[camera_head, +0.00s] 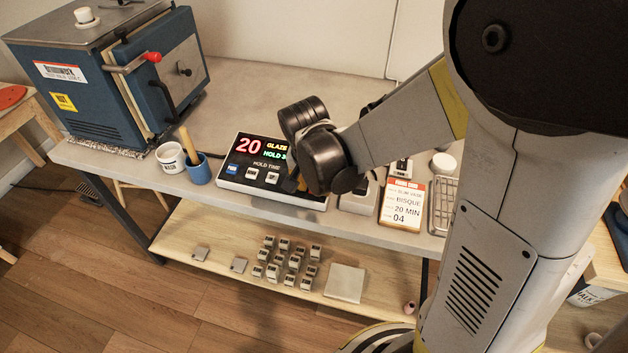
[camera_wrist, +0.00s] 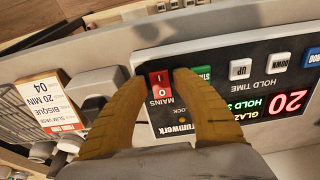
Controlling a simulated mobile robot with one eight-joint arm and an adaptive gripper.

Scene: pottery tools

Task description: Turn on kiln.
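The kiln (camera_head: 115,80) is a blue box with a closed front door and a red-tipped handle, at the back left of the bench. My gripper (camera_head: 291,184) is over the panel's right end. In the wrist view my gripper (camera_wrist: 161,80) is open and empty, with its fingertips on either side of the red MAINS switch (camera_wrist: 161,88). A green button (camera_wrist: 204,73) is partly covered by one finger. I cannot tell whether the fingers touch the panel.
A firing card (camera_head: 403,203) reads "BISQUE", "20 MIN" and "04". A grey box (camera_head: 358,203) stands between card and panel. A white cup (camera_head: 171,157) and a blue tool cup (camera_head: 199,174) stand left of the panel. The bench (camera_head: 240,90) is clear behind it.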

